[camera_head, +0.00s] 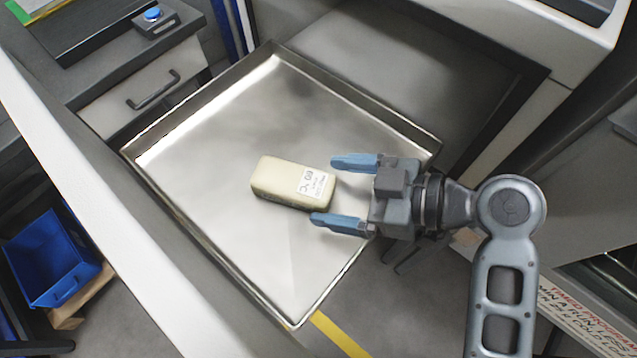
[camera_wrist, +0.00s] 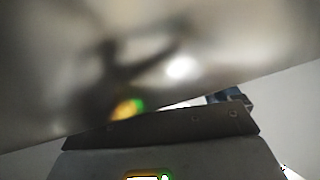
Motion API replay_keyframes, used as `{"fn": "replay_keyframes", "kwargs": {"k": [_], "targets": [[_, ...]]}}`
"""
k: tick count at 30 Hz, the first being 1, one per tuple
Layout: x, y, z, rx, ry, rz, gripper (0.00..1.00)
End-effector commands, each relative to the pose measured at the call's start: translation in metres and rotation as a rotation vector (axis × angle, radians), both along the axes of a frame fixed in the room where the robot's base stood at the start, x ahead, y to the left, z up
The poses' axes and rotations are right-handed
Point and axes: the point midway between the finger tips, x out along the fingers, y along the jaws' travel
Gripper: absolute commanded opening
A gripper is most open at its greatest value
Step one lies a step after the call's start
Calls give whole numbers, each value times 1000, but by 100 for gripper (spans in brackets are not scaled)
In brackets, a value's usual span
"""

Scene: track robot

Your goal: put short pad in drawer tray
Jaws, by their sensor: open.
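The short pad (camera_head: 292,183) is a pale yellow-green block with a white printed label. It lies on the shiny metal floor of the drawer tray (camera_head: 225,150), a wide shallow tray with raised rims. My gripper (camera_head: 328,191) is just right of the pad, its two blue fingers spread and pointing left. The fingertips are close to the pad's right end, and nothing is between them. I cannot tell the exact gap between the lower finger and the pad. The wrist view shows a blurred, reflective metal surface and no pad that I can make out.
A closed drawer with a dark handle (camera_head: 153,90) stands at upper left, under a counter carrying a blue-button box (camera_head: 155,20). A blue bin (camera_head: 50,258) is at lower left. A white panel edge (camera_head: 95,215) runs along the tray's left. The tray floor around the pad is clear.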

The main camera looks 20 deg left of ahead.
Motion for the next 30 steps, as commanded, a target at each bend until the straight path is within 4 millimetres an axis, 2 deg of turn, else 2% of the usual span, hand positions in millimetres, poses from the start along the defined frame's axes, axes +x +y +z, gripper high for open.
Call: {"fn": "replay_keyframes", "kwargs": {"k": [3, 9, 26, 30], "targets": [[0, -16, 6, 0, 0, -1, 89], [0, -28, 11, 0, 0, 0, 89], [-1, -28, 12, 0, 0, 1, 89], [0, -28, 19, 0, 0, 1, 89]]}}
